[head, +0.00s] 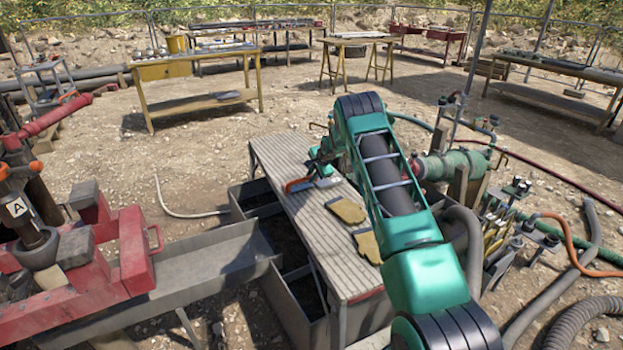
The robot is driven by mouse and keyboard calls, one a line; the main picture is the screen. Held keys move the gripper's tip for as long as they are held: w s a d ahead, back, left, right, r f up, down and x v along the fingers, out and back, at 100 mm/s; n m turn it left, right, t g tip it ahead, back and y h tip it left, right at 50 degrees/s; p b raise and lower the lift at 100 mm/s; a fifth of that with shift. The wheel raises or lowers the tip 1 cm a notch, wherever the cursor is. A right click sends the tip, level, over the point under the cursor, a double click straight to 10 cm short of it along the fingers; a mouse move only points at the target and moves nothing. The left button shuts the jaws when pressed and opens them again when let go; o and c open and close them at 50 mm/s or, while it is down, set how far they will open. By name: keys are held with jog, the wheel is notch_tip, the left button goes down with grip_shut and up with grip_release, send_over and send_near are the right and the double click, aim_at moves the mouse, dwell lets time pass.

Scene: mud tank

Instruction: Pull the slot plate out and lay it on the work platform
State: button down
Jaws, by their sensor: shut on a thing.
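The work platform (290,160) is a long, grey, ribbed tabletop standing over the mud tank (291,287), whose open compartments show along its left side. My gripper (322,172) is over the platform's far part, low and partly hidden by my green arm. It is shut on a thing. A small item with an orange-red edge and a grey flat part, which looks like the slot plate (299,185), shows right at the gripper. I cannot tell whether it touches the platform. The fingertips are too small to make out.
Two tan gloves (346,210) lie on the platform nearer to me. A grey trough (205,272) and red machinery (135,255) stand to the left. Green pipework (455,165) and hoses crowd the right. Open dirt lies beyond the platform.

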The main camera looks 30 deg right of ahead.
jog(key=shift+f, duration=0.35)
dwell(0.7)
jog(key=c, duration=1.6)
grip_release()
jog(key=shift+s+f, duration=0.1)
jog(key=shift+f, duration=0.1)
jog(key=shift+s+r, duration=0.15)
jog(key=shift+r, duration=0.25)
jog(key=s+r+n+g, duration=0.2)
jog(key=s+r+n, duration=0.1)
jog(key=s+r, duration=1.45)
jog(key=s+a+r+n+g+h, duration=0.1)
jog(key=s+a+r, duration=0.1)
jog(key=s+r, duration=0.4)
jog(key=s+a+r+n+g, duration=0.1)
jog(key=s+a+r, duration=0.15)
jog(key=s, duration=0.65)
jog(key=s+a+n+g, duration=0.1)
jog(key=s+a+n, duration=0.1)
jog(key=s, duration=1)
jog(key=s+a+r+n+g, duration=0.1)
jog(key=s+a, duration=0.3)
jog(key=s, duration=0.7)
jog(key=s+a+r+n+y, duration=0.1)
jog(key=s+a+n, duration=0.2)
jog(key=s, duration=0.9)
jog(key=shift+s+a+g, duration=0.3)
jog(key=shift+a+g, duration=0.1)
